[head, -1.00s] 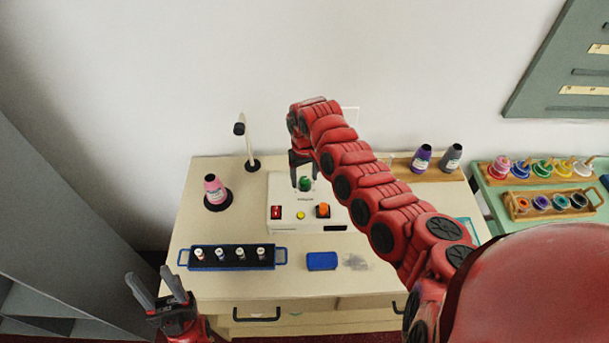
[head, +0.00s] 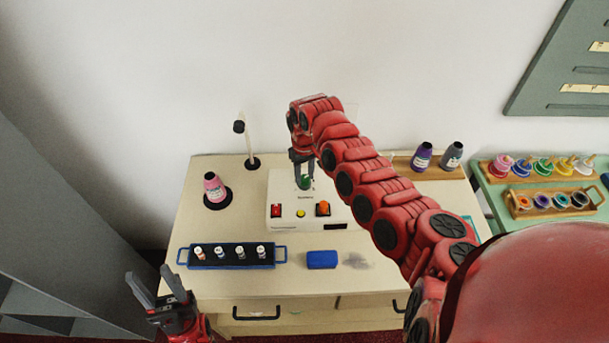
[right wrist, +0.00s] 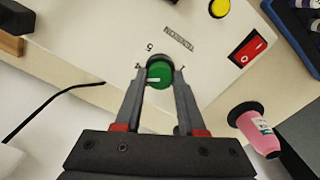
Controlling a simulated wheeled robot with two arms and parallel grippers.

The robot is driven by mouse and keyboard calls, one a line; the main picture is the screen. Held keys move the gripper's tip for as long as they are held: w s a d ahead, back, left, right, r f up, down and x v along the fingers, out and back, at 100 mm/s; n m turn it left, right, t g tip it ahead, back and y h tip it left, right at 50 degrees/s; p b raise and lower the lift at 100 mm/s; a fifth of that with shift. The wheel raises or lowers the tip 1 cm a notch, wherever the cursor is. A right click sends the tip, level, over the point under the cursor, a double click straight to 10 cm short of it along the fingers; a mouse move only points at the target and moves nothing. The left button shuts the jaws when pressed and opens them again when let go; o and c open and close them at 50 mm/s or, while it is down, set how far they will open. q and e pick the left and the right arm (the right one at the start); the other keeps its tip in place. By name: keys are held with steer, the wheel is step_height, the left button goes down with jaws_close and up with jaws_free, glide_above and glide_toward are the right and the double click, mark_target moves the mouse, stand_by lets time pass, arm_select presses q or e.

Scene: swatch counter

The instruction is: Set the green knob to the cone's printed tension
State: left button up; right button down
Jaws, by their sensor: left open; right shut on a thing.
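The green knob (head: 305,182) sits on top of the white machine (head: 283,190). In the right wrist view the knob (right wrist: 159,74) has a white pointer line, and a printed "5" and the word "TENSION" show beside it. My right gripper (head: 304,174) is shut on the green knob, with one finger on each side; it also fills the right wrist view (right wrist: 160,80). The pink cone (head: 214,188) stands on a black round base at the left; its label is too small to read. My left gripper (head: 158,290) is open and empty at the front left, off the counter's edge.
The machine also carries a red switch (head: 276,211), a yellow button (head: 300,213) and an orange knob (head: 323,208). A blue rack (head: 211,265) with several small spools and a blue block (head: 321,260) lie in front. Purple and grey cones stand at the back right.

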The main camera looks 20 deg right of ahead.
steer(key=n+b, duration=0.3)
steer(key=n, duration=0.2)
steer(key=shift+d+f, duration=0.1)
steer(key=shift+f, duration=0.05)
steer(key=n+b, duration=0.2)
steer(key=n, duration=0.1)
steer(key=shift+n+b, duration=0.3)
steer(key=shift+n, duration=0.1)
steer(key=n+b, duration=0.2)
steer(key=shift+n, duration=0.4)
steer(key=n+b, duration=0.8)
steer(key=b, duration=0.1)
steer(key=shift+f, duration=0.1)
steer(key=shift+r+n+b, duration=0.25)
steer(key=shift+n+b, duration=1.35)
steer(key=shift+b, duration=0.1)
steer(key=c, duration=0.5)
jaws_free()
